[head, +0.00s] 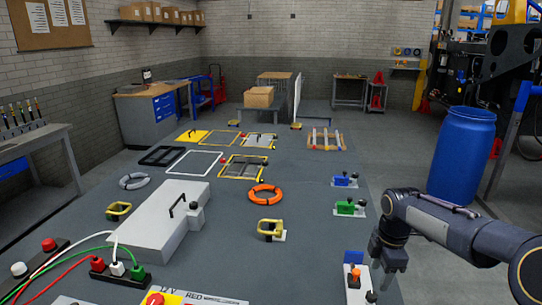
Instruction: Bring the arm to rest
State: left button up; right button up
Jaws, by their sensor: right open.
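My right arm (450,222) comes in from the right edge of the head view. Its gripper (388,268) hangs pointing down over the right edge of the grey work surface (300,225). The jaws are open and I see nothing between them. The fingertips are near a small block with an orange knob (355,276), but appear to be to its right. I cannot tell the height of the fingertips over the surface. My left arm and gripper do not show.
A blue barrel (462,155) stands behind my right arm. Green (350,208) and blue (344,181) clamps sit near the surface's right edge. An orange ring (265,194), a yellow handle (270,229) and a white box with a black handle (150,215) lie farther left.

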jog(key=s+a+r+m+t+y, duration=0.1)
jog(key=s+a+r+m, duration=0.2)
jog(key=s+m, duration=0.35)
jog(key=s+a+r+m+t, duration=0.2)
jog(key=s+r+m, duration=0.15)
jog(key=s, duration=0.55)
jog(key=s+a+f+m+t+y, duration=0.1)
jog(key=s+a+m, duration=0.2)
jog(key=s, duration=0.3)
jog(key=s+a+f+m+t+y, duration=0.1)
jog(key=s+a+f+m, duration=0.1)
jog(key=s+m, duration=0.3)
jog(key=shift+s+a+f+m+y, duration=0.25)
jog(key=shift+s+a+m+y, duration=0.05)
jog(key=shift+s+a+m, duration=0.15)
